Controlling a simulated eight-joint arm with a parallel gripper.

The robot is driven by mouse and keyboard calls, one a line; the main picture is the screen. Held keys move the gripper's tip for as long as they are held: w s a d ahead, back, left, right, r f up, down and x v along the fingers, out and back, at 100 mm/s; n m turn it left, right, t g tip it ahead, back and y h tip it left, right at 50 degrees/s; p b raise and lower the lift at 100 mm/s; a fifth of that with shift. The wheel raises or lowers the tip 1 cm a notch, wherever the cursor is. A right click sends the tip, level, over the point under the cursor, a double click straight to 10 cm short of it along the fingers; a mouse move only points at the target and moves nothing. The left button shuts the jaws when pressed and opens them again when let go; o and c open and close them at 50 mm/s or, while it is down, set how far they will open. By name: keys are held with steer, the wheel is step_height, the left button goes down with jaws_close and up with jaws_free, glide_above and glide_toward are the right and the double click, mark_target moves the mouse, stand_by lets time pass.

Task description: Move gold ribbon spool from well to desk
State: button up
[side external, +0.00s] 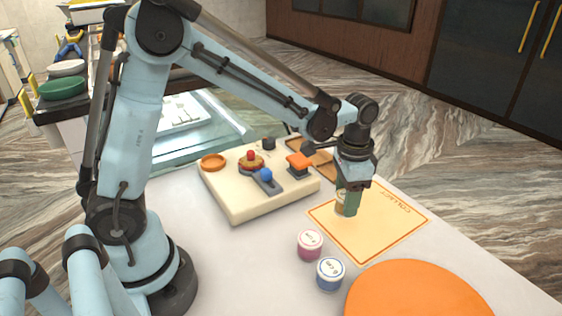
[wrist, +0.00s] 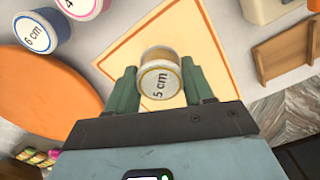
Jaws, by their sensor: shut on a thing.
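The gold ribbon spool (wrist: 160,80) is a short cylinder with a gold rim and a white face marked "5 cm". My gripper (wrist: 158,72) has its green fingers on either side of it and is shut on it. In the side view my gripper (side external: 348,202) points down over the cream mat (side external: 378,243) with an orange border. The spool (side external: 341,202) shows there as a tan piece partly hidden by the fingers. I cannot tell whether it touches the mat. A cream board (side external: 250,207) with raised fittings and an orange ring (side external: 212,162) lies left of the mat.
A pink-rimmed spool (side external: 311,245) and a blue-rimmed spool (side external: 330,273) stand just in front of the mat. A large orange disc (side external: 420,295) lies at the front right.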

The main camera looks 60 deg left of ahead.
steer(key=shift+w+a+f, duration=0.1)
steer(key=shift+a+f, duration=0.1)
steer(key=shift+f, duration=1.9)
steer(key=shift+f, duration=0.15)
steer(key=o, duration=1.1)
